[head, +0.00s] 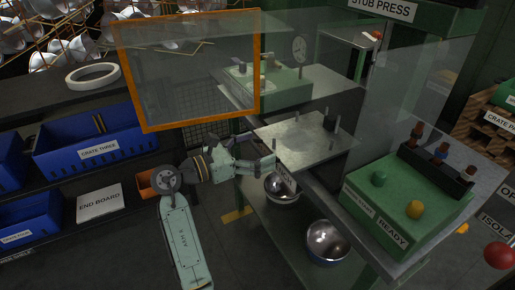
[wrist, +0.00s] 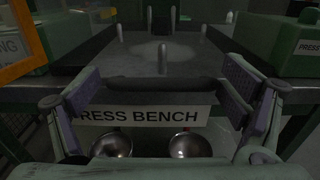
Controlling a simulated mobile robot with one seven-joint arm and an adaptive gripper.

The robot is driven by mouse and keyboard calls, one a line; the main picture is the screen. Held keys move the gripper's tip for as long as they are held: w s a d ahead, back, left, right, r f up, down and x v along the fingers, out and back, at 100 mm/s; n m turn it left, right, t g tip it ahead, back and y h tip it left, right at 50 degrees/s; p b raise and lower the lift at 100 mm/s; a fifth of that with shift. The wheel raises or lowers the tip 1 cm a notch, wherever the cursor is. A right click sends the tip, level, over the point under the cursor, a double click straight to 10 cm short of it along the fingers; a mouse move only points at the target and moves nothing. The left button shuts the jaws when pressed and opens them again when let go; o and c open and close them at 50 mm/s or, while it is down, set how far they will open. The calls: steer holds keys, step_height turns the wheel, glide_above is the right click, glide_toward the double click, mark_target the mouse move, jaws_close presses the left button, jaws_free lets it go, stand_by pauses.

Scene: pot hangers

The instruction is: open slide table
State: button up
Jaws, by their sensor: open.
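The slide table (head: 312,150) is a grey metal plate with several upright pins on the press bench. In the wrist view the plate (wrist: 200,52) lies straight ahead, its pins standing up. A dark rounded bar (wrist: 165,85) runs across its front edge, above the PRESS BENCH label (wrist: 150,115). My gripper (head: 268,162) is at the plate's front left edge in the head view. In the wrist view my gripper (wrist: 163,92) is open, one finger at each end of the bar. I cannot tell whether the fingers touch it.
An orange-framed clear guard (head: 260,65) stands above and left of the plate. A green READY control box (head: 400,205) is at right. Metal bowls (head: 327,240) sit below the bench. Blue crates (head: 90,145) and an end board (head: 99,204) are on the left shelf.

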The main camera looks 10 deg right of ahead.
steer(key=v, duration=1.2)
